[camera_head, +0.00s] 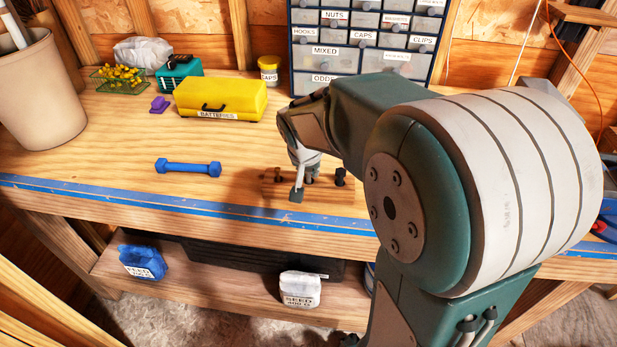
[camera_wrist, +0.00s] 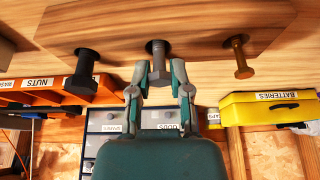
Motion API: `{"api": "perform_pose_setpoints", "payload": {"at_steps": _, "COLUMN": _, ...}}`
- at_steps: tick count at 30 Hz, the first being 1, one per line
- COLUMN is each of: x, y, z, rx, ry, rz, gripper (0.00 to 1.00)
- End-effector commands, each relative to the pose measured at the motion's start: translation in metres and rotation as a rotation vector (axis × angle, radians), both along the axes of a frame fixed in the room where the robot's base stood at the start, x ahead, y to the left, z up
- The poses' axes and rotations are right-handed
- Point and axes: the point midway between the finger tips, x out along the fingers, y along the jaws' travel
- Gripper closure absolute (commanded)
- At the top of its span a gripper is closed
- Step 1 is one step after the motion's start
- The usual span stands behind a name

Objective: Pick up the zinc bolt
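A wooden block (camera_head: 347,191) on the bench holds three upright bolts; it also shows in the wrist view (camera_wrist: 205,30). In the wrist view the middle bolt (camera_wrist: 158,58) is grey, likely the zinc one. A darker bolt (camera_wrist: 82,68) stands to its left and a brown-bronze bolt (camera_wrist: 240,58) to its right. My gripper (camera_wrist: 159,76) is open, with one finger on each side of the middle bolt's head; I cannot tell whether they touch it. In the head view my gripper (camera_head: 299,190) is at the block and partly hides it; the dark bolt (camera_head: 340,176) shows at right.
A blue dumbbell-shaped piece (camera_head: 187,168) lies left of the block. A yellow batteries box (camera_head: 225,97), a caps jar (camera_head: 268,68) and a drawer cabinet (camera_head: 365,40) stand behind. Blue tape (camera_head: 110,197) runs along the front edge. The bench around the dumbbell-shaped piece is clear.

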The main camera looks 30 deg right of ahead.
Motion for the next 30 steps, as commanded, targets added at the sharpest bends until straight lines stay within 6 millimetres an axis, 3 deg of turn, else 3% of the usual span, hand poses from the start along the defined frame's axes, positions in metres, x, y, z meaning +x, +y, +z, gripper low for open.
{"api": "perform_pose_setpoints", "payload": {"at_steps": 13, "x": 0.0, "y": 0.0, "z": 0.005, "rx": 0.0, "ry": 0.0, "rz": 0.0, "gripper": 1.0}}
{"api": "perform_pose_setpoints", "payload": {"at_steps": 20, "x": -0.001, "y": 0.0, "z": 0.035, "rx": 0.0, "ry": -0.004, "rz": 0.001, "gripper": 1.0}}
{"api": "perform_pose_setpoints", "payload": {"at_steps": 30, "x": -0.036, "y": 0.003, "z": 0.074, "rx": 0.0, "ry": -0.002, "rz": -0.001, "gripper": 1.0}}
